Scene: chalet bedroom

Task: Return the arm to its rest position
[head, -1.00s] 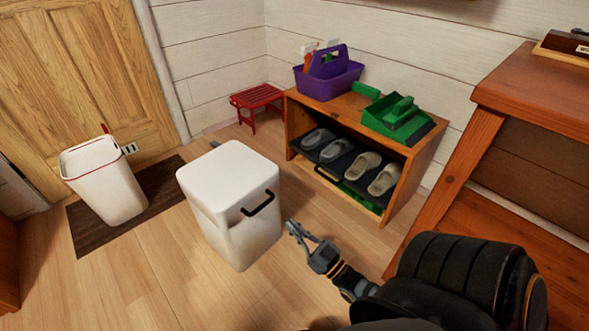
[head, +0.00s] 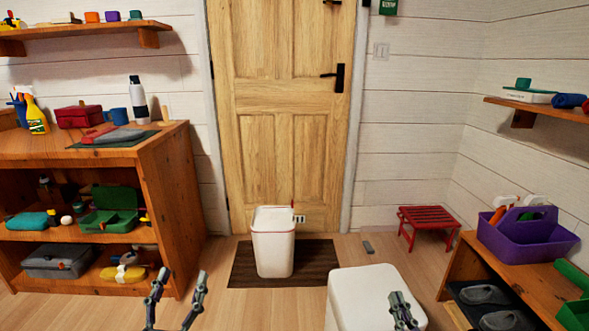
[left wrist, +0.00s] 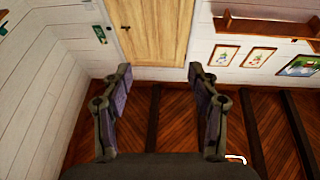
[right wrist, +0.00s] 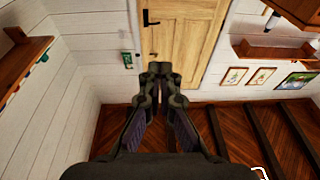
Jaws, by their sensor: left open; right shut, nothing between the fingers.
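My left gripper (head: 178,292) is at the bottom of the head view, left of centre, its two fingers apart and empty. In the left wrist view the fingers (left wrist: 160,85) stand wide apart with nothing between them. My right gripper (head: 402,308) is at the bottom right of the head view, in front of the white lidded box (head: 362,290). In the right wrist view its fingertips (right wrist: 161,72) meet and hold nothing. Most of both arms is outside the head view.
A white bin (head: 272,248) stands on the dark mat (head: 240,275) before the wooden door (head: 280,110). A wooden shelf unit (head: 175,200) is at left. A red stool (head: 428,217) and a shoe bench (head: 535,285) with a purple caddy (head: 520,240) are at right.

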